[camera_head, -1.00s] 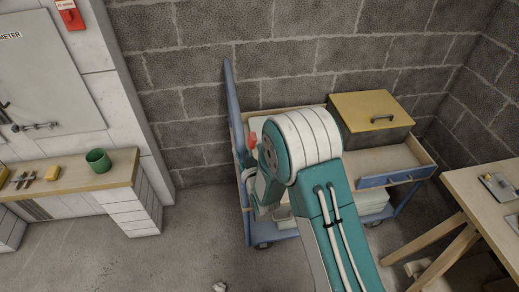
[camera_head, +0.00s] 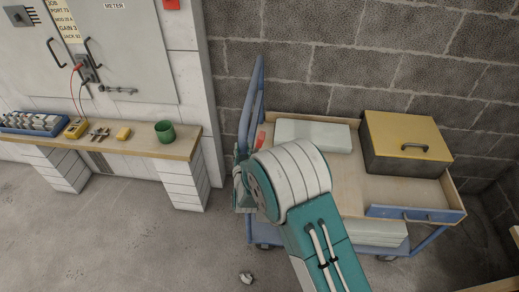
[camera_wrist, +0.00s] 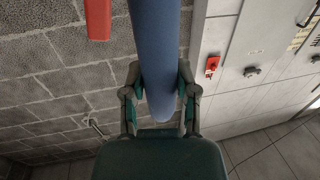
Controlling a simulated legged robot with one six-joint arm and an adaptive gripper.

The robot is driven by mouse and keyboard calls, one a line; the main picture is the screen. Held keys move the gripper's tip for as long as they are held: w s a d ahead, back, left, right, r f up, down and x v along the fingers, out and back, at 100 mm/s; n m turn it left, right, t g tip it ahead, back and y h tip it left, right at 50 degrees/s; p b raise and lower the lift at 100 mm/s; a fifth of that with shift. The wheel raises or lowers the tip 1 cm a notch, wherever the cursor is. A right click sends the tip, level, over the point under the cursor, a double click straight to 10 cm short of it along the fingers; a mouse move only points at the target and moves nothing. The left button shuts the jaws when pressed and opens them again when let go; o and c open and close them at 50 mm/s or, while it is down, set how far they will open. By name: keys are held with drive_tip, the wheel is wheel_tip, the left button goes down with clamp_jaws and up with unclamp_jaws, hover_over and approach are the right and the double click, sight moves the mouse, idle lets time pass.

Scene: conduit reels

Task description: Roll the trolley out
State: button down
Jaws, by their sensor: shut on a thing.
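The blue trolley (camera_head: 437,237) stands against the block wall, its wooden tray loaded. Its blue upright push handle (camera_head: 253,95) rises at the left end. In the wrist view the handle's blue tube (camera_wrist: 155,35) runs between the fingers of my gripper (camera_wrist: 159,90), which are closed around it. In the head view my gripper (camera_head: 242,188) is mostly hidden behind my arm, low beside the handle. My arm also hides the left part of the tray and some of the trolley's base.
A yellow-lidded box (camera_head: 405,135) and a pale box (camera_head: 313,134) ride on the trolley. To the left is a workbench (camera_head: 185,148) with a green mug (camera_head: 165,131). A small crumpled scrap (camera_head: 246,278) lies on the floor. Floor in front of the bench is mostly clear.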

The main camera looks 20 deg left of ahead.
drive_tip(key=shift+s+a, duration=0.2)
drive_tip(key=shift+a, duration=0.5)
drive_tip(key=shift+s+a, duration=0.25)
drive_tip(key=shift+a, duration=0.45)
drive_tip(key=shift+s+a, duration=0.2)
drive_tip(key=shift+a, duration=0.5)
drive_tip(key=shift+c, duration=1.9)
unclamp_jaws()
drive_tip(key=v, duration=1.2)
drive_tip(key=shift+a, duration=0.1)
